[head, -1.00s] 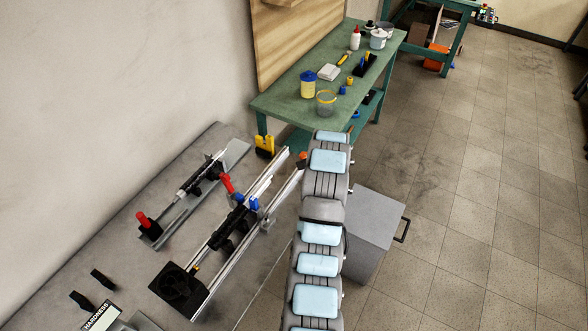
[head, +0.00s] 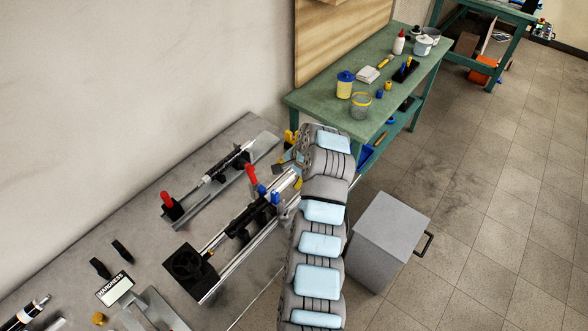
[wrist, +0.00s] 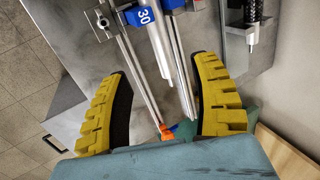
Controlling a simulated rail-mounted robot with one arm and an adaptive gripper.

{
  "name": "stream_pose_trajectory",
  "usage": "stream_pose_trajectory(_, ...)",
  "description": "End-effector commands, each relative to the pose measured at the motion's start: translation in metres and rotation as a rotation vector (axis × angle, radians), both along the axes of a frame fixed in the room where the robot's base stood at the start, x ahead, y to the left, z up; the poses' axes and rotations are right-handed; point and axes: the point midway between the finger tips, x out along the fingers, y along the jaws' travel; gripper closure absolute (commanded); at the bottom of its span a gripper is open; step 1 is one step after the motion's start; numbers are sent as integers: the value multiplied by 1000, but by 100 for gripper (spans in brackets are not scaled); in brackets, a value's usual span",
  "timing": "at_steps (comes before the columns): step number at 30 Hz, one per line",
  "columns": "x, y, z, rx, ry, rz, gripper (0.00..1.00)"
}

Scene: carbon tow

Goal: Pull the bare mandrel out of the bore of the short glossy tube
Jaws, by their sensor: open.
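My gripper (wrist: 160,68) is open in the wrist view, its yellow ribbed fingers spread wide. A bare silver rod (wrist: 163,52), which looks like the mandrel, points into the gap between them; I see no contact. A blue block marked 30 (wrist: 145,16) sits by the rod at the top edge. In the head view my gripper (head: 288,160) is partly hidden by my arm, at the far end of the railed fixture (head: 235,262). A dark tube (head: 236,230) lies along that fixture. I cannot tell whether it is the short glossy tube, and the bore is not visible.
A second fixture (head: 190,213) with a red handle holds another dark tube and rod to the left. A red handle and blue clamps (head: 262,190) stand up near my gripper. A green table (head: 310,97) with containers is behind. A grey box (head: 385,235) stands right.

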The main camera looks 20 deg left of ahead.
Motion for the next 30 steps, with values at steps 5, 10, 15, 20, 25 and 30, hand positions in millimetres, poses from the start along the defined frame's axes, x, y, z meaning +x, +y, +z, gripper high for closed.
stream_pose_trajectory(5,3,9,-22,-1,1,1,37)
stream_pose_trajectory(10,6,16,-40,-2,1,1,37)
stream_pose_trajectory(15,8,22,-56,-3,5,3,37)
stream_pose_trajectory(20,10,27,-68,-2,2,2,37)
stream_pose_trajectory(25,13,32,-80,-2,0,1,37)
stream_pose_trajectory(30,14,37,-92,-2,2,3,37)
